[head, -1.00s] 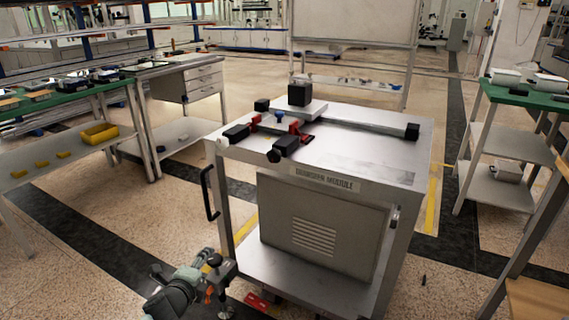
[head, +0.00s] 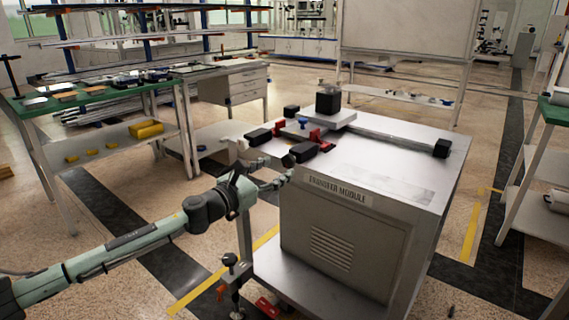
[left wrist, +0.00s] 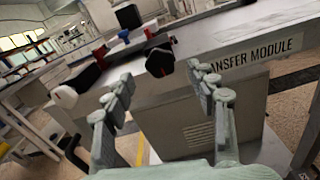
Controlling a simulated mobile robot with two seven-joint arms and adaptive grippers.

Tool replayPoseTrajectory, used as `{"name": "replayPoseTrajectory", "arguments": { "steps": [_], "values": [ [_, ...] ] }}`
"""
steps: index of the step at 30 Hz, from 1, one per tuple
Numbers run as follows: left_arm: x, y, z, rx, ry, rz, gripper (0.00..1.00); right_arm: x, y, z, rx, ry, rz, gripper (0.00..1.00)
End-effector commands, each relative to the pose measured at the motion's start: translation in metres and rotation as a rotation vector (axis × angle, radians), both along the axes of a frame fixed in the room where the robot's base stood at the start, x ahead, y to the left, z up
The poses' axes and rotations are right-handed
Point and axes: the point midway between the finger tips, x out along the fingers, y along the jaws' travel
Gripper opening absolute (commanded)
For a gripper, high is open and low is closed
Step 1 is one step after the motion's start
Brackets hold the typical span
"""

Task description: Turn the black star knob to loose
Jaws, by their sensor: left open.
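The black star knob (head: 288,160) is at the front edge of the transfer module's top (head: 400,150), near its left end. It shows clearly in the left wrist view (left wrist: 160,61), facing the camera. My left gripper (head: 276,172) is open and empty in front of the module, just below and left of the knob in the head view. In the left wrist view its two fingers (left wrist: 162,80) are spread, with the knob beyond and slightly above the gap. I see no contact with the knob. My right gripper is not in view.
Black blocks (head: 313,150), red clamps (head: 316,135) and a small blue knob (head: 303,122) sit close behind the star knob. A black cube (head: 328,101) stands on a plate behind them. A green-topped bench (head: 75,95) is at the left.

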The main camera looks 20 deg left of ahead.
Motion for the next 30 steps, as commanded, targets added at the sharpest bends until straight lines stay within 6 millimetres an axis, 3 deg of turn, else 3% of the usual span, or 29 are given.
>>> {"name": "replayPoseTrajectory", "arguments": {
  "steps": [7,18,30],
  "values": [
    [0.031,-0.012,0.0,-0.003,0.001,0.001,0.57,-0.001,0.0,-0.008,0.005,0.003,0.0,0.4],
    [0.036,-0.013,0.0,-0.002,0.002,0.0,0.56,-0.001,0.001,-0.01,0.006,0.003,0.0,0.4],
    [0.036,-0.013,0.0,-0.003,0.002,0.001,0.07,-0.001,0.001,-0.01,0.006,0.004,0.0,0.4]
  ]
}}
